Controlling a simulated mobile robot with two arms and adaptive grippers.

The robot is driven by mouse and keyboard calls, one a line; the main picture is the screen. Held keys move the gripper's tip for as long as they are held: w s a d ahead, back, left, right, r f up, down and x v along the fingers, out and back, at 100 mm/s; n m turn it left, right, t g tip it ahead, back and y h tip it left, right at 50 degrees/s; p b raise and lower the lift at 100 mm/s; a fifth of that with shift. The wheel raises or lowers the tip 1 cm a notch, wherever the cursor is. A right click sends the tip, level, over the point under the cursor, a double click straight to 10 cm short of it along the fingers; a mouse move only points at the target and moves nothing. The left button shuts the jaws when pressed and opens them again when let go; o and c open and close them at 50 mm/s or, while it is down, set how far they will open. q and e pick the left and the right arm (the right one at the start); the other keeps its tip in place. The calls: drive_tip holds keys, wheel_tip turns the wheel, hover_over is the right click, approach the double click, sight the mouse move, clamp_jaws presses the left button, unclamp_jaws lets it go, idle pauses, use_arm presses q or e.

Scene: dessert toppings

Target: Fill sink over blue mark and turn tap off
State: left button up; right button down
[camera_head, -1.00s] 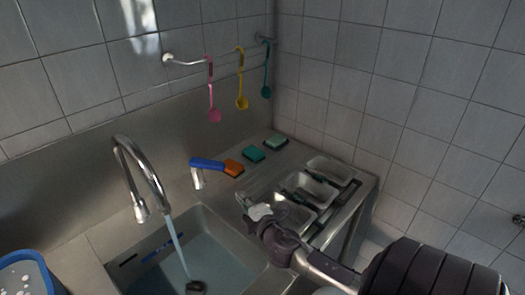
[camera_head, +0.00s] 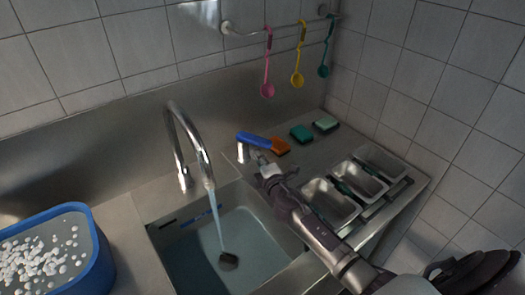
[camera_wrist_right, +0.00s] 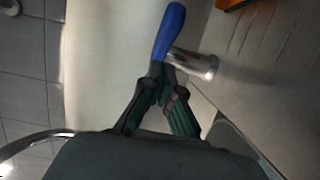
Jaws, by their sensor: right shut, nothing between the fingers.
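The steel sink (camera_head: 290,275) holds water, and a dark round piece (camera_head: 228,261) shows at its bottom. A blue mark (camera_head: 203,216) shows on the sink's back wall, seemingly above the water. Water runs from the curved tap spout (camera_head: 190,130). The tap's blue lever (camera_head: 254,139) sits on a short metal post right of the spout. My right gripper (camera_head: 262,160) is shut and empty, just in front of the lever. In the right wrist view its fingertips (camera_wrist_right: 160,70) are at the lower end of the blue lever (camera_wrist_right: 170,28); contact is unclear. My left gripper is out of view.
A blue tub (camera_head: 98,262) with white pieces stands at the left. Orange (camera_head: 280,146), teal (camera_head: 301,133) and pale green (camera_head: 326,124) sponges lie behind the lever. Metal trays (camera_head: 330,203) sit at the right. Pink, yellow and teal ladles hang on a rail above.

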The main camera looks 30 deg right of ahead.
sight(263, 146)
drive_tip(key=shift+w+d+r, duration=0.1)
drive_tip(key=shift+w+d, duration=0.2)
drive_tip(key=shift+d, duration=0.25)
drive_tip(key=shift+w+d, duration=0.3)
drive_tip(key=shift+d, duration=0.2)
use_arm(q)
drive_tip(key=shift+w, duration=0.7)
use_arm(e)
drive_tip(key=shift+w+d, duration=0.1)
drive_tip(key=shift+w+d+b, duration=0.1)
drive_tip(key=shift+d+b, duration=0.3)
drive_tip(key=shift+d, duration=0.2)
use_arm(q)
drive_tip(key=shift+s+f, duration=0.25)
